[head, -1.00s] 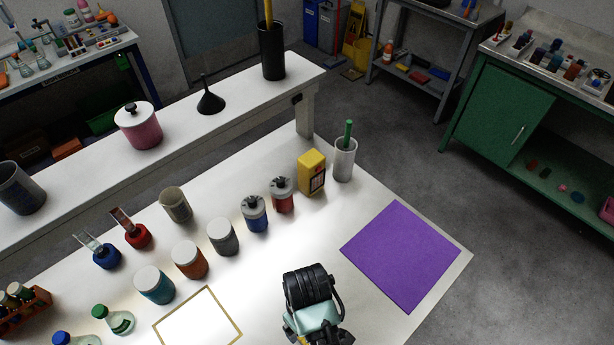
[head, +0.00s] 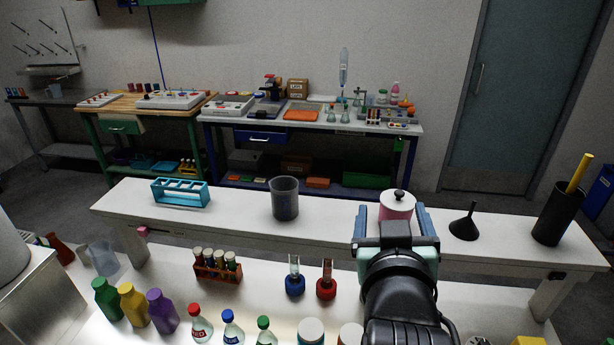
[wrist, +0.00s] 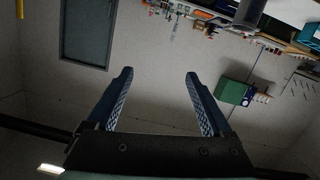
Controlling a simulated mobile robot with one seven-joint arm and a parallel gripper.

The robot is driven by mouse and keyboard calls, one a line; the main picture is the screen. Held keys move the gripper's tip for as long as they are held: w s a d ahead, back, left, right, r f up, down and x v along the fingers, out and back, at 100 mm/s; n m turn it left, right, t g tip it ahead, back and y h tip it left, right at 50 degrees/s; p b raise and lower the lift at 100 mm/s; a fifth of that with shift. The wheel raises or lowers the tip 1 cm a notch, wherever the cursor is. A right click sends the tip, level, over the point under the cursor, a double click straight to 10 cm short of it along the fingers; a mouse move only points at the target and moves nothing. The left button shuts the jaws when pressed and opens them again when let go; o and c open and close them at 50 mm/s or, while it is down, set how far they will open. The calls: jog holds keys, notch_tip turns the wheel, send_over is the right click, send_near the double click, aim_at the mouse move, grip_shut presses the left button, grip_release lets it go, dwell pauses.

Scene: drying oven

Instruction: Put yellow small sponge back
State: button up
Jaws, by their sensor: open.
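I cannot make out a small yellow sponge in either current view. My gripper (head: 393,218) is raised in the head view, pointing away from me over the white bench, with a finger on each side. In the wrist view my gripper (wrist: 159,76) is open. The gripper and arm hide part of the bench and the lower part of a pink pot (head: 396,204).
A raised white shelf (head: 340,230) holds a blue rack (head: 181,192), a dark beaker (head: 285,198), a black funnel (head: 465,224) and a black holder (head: 553,216). Several bottles and flasks crowd the bench below. A workbench (head: 310,122) stands at the back wall, left of a door (head: 518,90).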

jog(key=s+a+r+t+y, duration=0.1)
jog(key=a+r+t, duration=0.25)
jog(key=r, duration=0.45)
jog(key=s+a+r+t, duration=0.15)
jog(key=a+r, duration=0.25)
jog(key=r, duration=0.5)
jog(key=s+a+r+t+y, duration=0.1)
jog(key=s+a+r+t, duration=0.1)
jog(key=r, duration=0.3)
jog(key=s+a+r+t+y, duration=0.1)
jog(key=s+a+r+t, duration=0.1)
jog(key=s+r, duration=0.2)
jog(key=s+a+r+n+t+y, duration=0.1)
jog(key=s+a+r+t, duration=0.2)
jog(key=r, duration=0.3)
jog(key=shift+s, duration=0.55)
notch_tip(320, 180, down, 3)
jog(key=b, duration=0.2)
jog(key=shift+w+r+b, duration=0.1)
jog(key=shift+b, duration=0.2)
